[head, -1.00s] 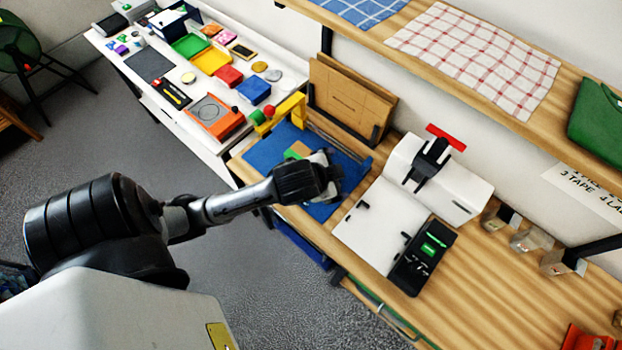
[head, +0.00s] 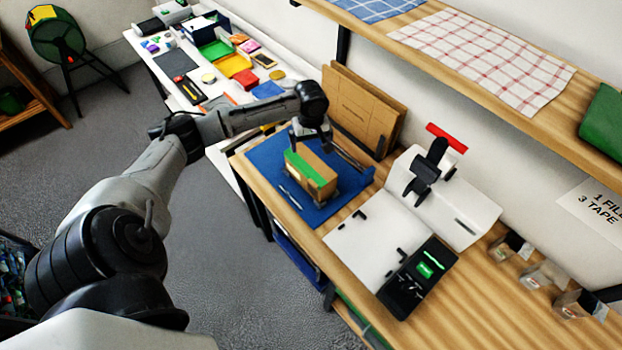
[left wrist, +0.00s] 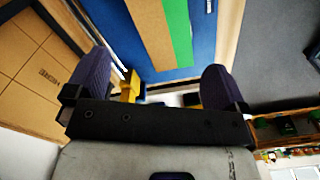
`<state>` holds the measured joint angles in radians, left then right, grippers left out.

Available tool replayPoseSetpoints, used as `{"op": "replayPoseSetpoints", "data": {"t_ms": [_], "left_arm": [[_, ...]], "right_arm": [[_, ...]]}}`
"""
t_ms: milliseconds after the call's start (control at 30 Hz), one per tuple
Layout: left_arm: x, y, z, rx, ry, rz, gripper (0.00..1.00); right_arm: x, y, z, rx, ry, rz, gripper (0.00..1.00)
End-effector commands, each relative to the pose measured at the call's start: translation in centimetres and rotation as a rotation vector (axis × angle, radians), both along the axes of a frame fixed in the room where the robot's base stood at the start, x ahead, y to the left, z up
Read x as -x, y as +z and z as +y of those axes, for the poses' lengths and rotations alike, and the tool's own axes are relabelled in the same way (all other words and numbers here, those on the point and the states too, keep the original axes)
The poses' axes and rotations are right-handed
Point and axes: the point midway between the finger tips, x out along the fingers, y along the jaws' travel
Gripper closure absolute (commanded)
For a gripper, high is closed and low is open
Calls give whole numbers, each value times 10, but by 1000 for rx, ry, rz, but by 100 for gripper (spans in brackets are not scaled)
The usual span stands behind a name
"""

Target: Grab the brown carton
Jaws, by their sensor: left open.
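The brown carton (head: 318,175), with a green stripe along its top, sits on the blue mat (head: 262,157) on the wooden bench. My left gripper (head: 311,143) is open and points down just above and behind the carton in the head view. In the left wrist view, the carton (left wrist: 150,32) and its green stripe show ahead, between the two spread fingers of my left gripper (left wrist: 155,78). Whether a finger touches it cannot be told. My right gripper is not in view.
Flat brown boards (head: 358,108) stand upright behind the mat. A white station with a black device with a red handle (head: 432,165) and a black screen unit (head: 418,278) stands to the right. The wooden shelf (head: 400,40) overhangs the back.

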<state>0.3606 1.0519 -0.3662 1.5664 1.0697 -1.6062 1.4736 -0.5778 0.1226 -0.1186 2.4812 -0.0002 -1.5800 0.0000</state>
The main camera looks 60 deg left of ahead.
Motion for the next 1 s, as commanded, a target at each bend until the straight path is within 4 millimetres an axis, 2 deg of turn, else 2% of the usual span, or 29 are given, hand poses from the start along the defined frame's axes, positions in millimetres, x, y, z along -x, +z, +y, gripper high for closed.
{"op": "replayPoseSetpoints", "data": {"t_ms": [100, 333, 467, 800, 1000], "left_arm": [[1, 0, -4, 22, 196, 4, 0], [1, 0, -4, 20, 421, 3, 0], [1, -10, -4, 20, 461, 3, 0], [1, -67, -4, 19, 464, 3, 0], [1, -83, -4, 18, 462, 2, 0]], "right_arm": [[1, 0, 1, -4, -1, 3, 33], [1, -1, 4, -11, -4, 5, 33], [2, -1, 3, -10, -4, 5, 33], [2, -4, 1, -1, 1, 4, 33], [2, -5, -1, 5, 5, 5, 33]]}}
